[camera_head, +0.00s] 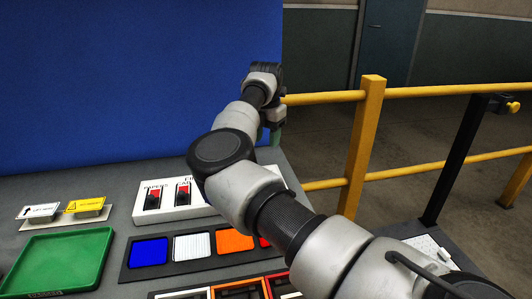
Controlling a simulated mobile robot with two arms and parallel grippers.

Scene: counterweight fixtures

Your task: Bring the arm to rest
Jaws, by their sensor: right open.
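My right arm comes in from the lower right and stretches across the work table to its far right edge. My right gripper (275,136) is at the arm's far end, small and partly hidden behind the wrist. It points down beside the blue panel, and I see nothing held in it. Its fingers are too small to make out clearly. My left gripper is not in view.
A white box with red switches (153,199), a black holder with coloured pads (148,252) and a green tray (60,262) are on the table. Two label plates (86,206) stand behind the tray. A blue panel (130,80) rises behind; a yellow railing (366,140) runs at right.

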